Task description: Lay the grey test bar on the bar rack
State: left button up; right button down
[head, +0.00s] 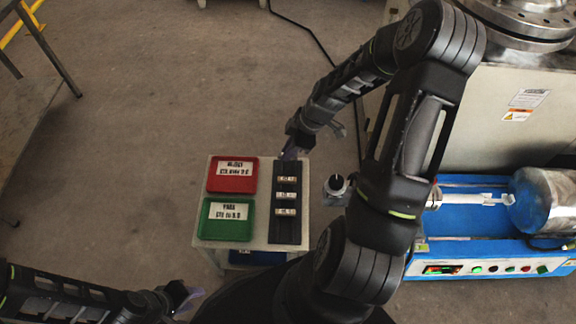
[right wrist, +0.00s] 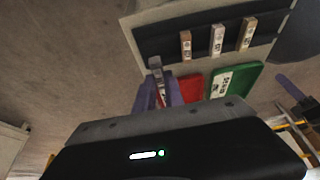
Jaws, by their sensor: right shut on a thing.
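The bar rack (head: 290,232) is a long black holder on a small pale table; it also shows at the top of the right wrist view (right wrist: 165,42). Three short labelled bars lie across it: a brownish one (right wrist: 186,46), a pale one (right wrist: 218,40) and a tan one (right wrist: 247,34). My right gripper (head: 291,152) is at the far end of the rack. In the right wrist view its purple fingers (right wrist: 163,94) are shut on the grey test bar (right wrist: 155,66), which has a label. The head view does not show this bar clearly. My left gripper (head: 186,297) is open and empty, low at the left.
A red tray (head: 211,189) and a green tray (head: 203,234) with label cards sit left of the rack. A blue machine (head: 470,260) with a metal cylinder stands at the right. My right arm crosses the space between. Floor left of the table is clear.

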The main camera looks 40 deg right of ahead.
jog(key=shift+f, duration=0.45)
jog(key=shift+f+b, duration=0.45)
jog(key=shift+f, duration=1.45)
jog(key=shift+f, duration=0.2)
jog(key=c, duration=1.4)
grip_release()
jog(key=shift+r, duration=0.1)
jog(key=shift+c, duration=0.2)
